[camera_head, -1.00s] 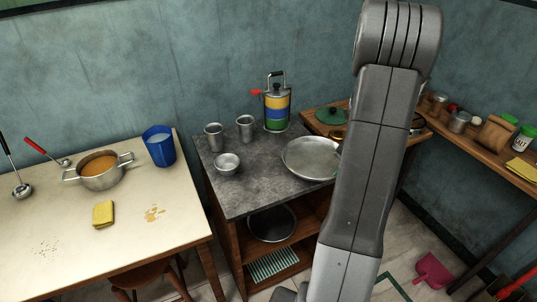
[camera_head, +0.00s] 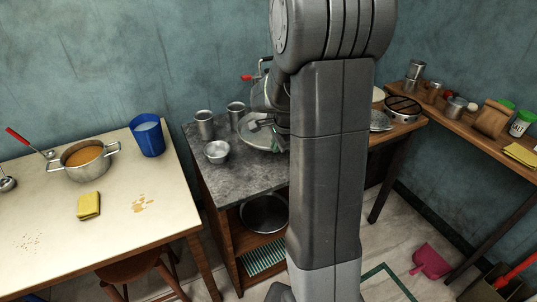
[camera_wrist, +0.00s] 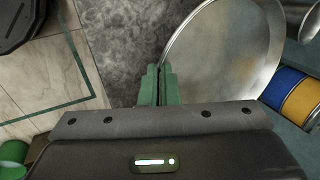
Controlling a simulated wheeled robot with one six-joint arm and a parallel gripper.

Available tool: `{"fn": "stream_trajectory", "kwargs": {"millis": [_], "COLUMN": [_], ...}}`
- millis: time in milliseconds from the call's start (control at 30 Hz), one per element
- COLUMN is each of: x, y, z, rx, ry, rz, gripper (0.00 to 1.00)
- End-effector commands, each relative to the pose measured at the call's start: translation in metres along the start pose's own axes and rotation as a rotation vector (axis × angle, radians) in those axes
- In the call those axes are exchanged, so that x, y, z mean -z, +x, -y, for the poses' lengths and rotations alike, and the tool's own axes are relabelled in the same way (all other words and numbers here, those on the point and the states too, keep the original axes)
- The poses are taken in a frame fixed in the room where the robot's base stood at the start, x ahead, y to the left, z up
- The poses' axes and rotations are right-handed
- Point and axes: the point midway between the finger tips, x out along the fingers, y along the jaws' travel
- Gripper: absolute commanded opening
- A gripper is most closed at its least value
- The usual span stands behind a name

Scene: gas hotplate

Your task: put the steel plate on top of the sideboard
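The round steel plate (camera_head: 254,137) is over the grey stone top of the sideboard (camera_head: 238,184), behind the small bowl. My arm hides its right side. Whether it touches the top or is slightly above, I cannot tell. My gripper (camera_head: 276,143) is at the plate's near right edge. In the wrist view, the green fingers of my gripper (camera_wrist: 158,84) are nearly together at the rim of the plate (camera_wrist: 222,55). They appear shut on that rim, though the contact itself is partly hidden.
Two steel cups (camera_head: 204,125) and a small bowl (camera_head: 217,152) stand left of the plate. A tiffin carrier (camera_wrist: 288,88) stands close by, largely hidden in the head view. A round pan (camera_head: 264,214) sits on the shelf below. A table (camera_head: 115,215) stands left.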

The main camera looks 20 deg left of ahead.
Motion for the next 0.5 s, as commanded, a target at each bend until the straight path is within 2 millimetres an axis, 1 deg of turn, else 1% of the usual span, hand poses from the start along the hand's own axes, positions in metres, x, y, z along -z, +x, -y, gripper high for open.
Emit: {"fn": "stream_trajectory", "kwargs": {"millis": [33, 100, 333, 500], "x": [0.0, 0.0, 0.001, 0.001], "y": [0.011, 0.019, 0.037, 0.059], "z": [-0.004, -0.008, -0.014, -0.024], "rx": [-0.003, -0.002, 0.001, -0.001], "ry": [-0.001, -0.001, 0.0, -0.001], "rz": [0.0, 0.0, 0.0, 0.0], "gripper": [0.0, 0.0, 0.0, 0.0]}}
